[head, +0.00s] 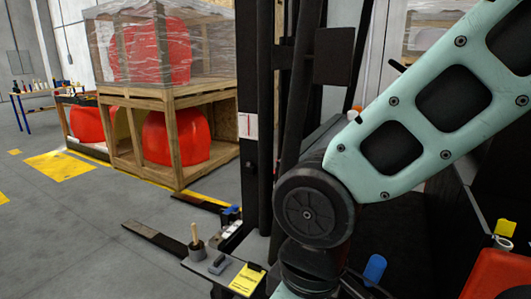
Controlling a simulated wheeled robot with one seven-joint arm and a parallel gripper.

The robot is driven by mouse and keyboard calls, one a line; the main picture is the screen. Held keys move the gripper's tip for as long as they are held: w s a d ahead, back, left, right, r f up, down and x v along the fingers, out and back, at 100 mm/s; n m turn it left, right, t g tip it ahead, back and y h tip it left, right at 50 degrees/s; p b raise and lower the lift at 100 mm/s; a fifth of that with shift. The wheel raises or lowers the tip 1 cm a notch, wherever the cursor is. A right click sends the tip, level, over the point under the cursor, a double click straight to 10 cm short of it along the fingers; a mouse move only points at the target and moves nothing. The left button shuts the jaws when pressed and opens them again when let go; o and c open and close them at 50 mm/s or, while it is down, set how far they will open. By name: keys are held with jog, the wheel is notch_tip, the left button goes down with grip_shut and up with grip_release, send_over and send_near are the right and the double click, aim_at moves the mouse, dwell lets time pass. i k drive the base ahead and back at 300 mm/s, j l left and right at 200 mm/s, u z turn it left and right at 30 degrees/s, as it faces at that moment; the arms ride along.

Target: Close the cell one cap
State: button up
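I cannot tell for certain which thing is the cell one cap. A small blue upright piece (374,268) stands at the bottom, right of my arm's dark joint. A small yellow piece (505,228) with a white part below it is at the right edge, above a red surface (500,275). Whether either is a cap, open or closed, does not show. My pale green arm crosses the right half and its dark joint runs down out of the bottom edge. My gripper is out of view, and the arm hides much of the dark space behind it.
A dark upright mast (258,120) stands left of my arm, with dark forks (155,243) low at the left. A small ledge holds a wooden-handled tool in a cup (196,245) and a yellow label (246,280). Wooden crates (180,105) with red nosecones stand behind.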

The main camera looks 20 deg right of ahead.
aim_at(503, 227)
jog(key=i+j, duration=0.15)
jog(key=j, duration=0.15)
jog(key=i+j, duration=0.1)
jog(key=j, duration=0.25)
jog(key=i+j, duration=0.15)
jog(key=j, duration=0.15)
jog(key=z, duration=0.45)
jog(key=j+z, duration=0.15)
jog(key=z, duration=0.7)
jog(key=j+z, duration=0.15)
jog(key=z, duration=0.7)
jog(key=i+l+u, duration=0.1)
jog(key=i+l, duration=0.15)
jog(key=i+l+u, duration=0.1)
jog(key=l, duration=0.4)
jog(key=i+l+u, duration=0.15)
jog(key=i+l, duration=0.15)
jog(key=i+l+u, duration=0.15)
jog(key=i+l, duration=0.65)
